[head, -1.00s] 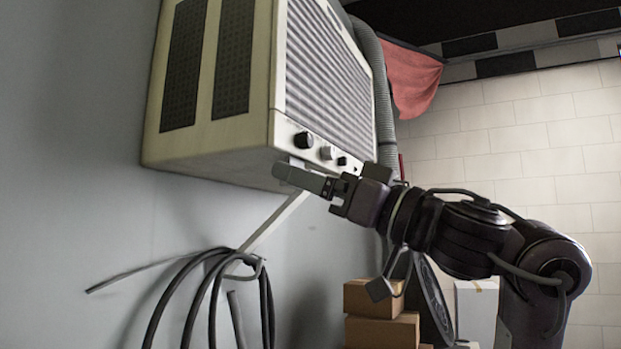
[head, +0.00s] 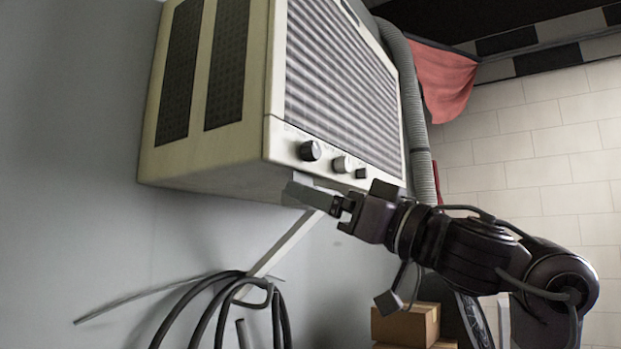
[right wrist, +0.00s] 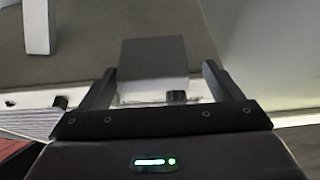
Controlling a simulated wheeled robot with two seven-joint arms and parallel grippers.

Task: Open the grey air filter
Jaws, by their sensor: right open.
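A boxy cream-grey air filter unit (head: 205,165) is on the wall in the head view, with a grey slatted front panel (head: 340,85) and dark knobs (head: 310,150) along its lower edge. A flat grey piece (head: 312,196) is at the lower front edge. It also shows in the right wrist view (right wrist: 152,62), between my spread fingers; I cannot tell whether they touch it. My right gripper (head: 342,207) is open, just below the knobs. Its two dark fingers (right wrist: 158,82) show apart in the right wrist view. My left gripper is out of view.
A pale strut (head: 285,242) runs below the unit, with dark coiled cables (head: 235,295) hanging there. A grey corrugated hose (head: 412,100) passes on its right. Cardboard boxes (head: 405,325) stand low, behind my right arm. A red cloth (head: 448,85) hangs behind.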

